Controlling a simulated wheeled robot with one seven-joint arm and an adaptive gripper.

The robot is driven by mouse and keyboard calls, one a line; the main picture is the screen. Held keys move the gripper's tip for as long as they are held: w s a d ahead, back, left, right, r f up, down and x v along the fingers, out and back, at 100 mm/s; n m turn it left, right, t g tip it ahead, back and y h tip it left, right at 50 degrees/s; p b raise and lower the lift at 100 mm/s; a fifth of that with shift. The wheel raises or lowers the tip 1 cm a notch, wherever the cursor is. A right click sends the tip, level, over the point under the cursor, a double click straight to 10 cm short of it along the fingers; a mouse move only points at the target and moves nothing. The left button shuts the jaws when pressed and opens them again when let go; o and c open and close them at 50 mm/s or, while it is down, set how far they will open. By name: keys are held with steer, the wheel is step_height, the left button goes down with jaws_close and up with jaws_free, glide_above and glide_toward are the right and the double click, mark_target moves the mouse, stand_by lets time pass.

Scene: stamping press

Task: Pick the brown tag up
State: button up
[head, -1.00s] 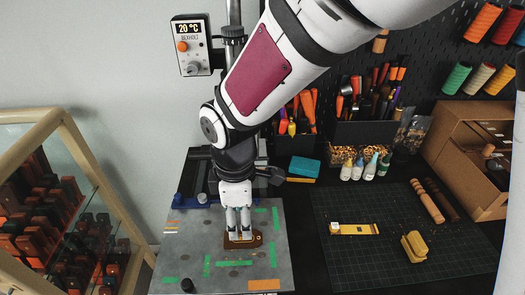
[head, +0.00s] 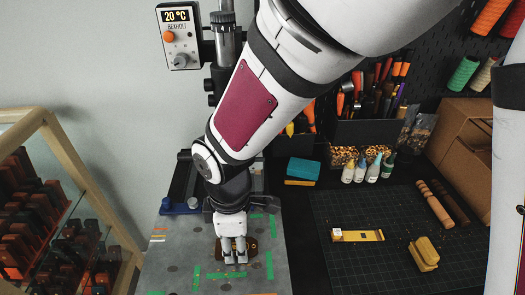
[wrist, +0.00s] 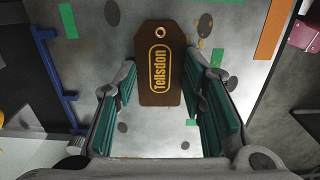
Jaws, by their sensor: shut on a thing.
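In the head view, my gripper (head: 235,262) points down over the grey metal plate (head: 180,255), and part of the tag (head: 250,250) shows beside and behind the fingers. The fingers hide the rest of it there. I cannot tell whether the tag is clear of the plate.
Green and orange tape strips mark the plate. A control box (head: 180,37) and press column stand behind. To the right, a dark cutting mat (head: 330,270) holds a yellow strip tool (head: 372,236) and a yellow block (head: 424,254). A glass-sided rack (head: 75,190) stands left.

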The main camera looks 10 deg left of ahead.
steer(key=shift+r, duration=0.15)
steer(key=shift+r+p, duration=1.4)
steer(key=shift+r, duration=0.95)
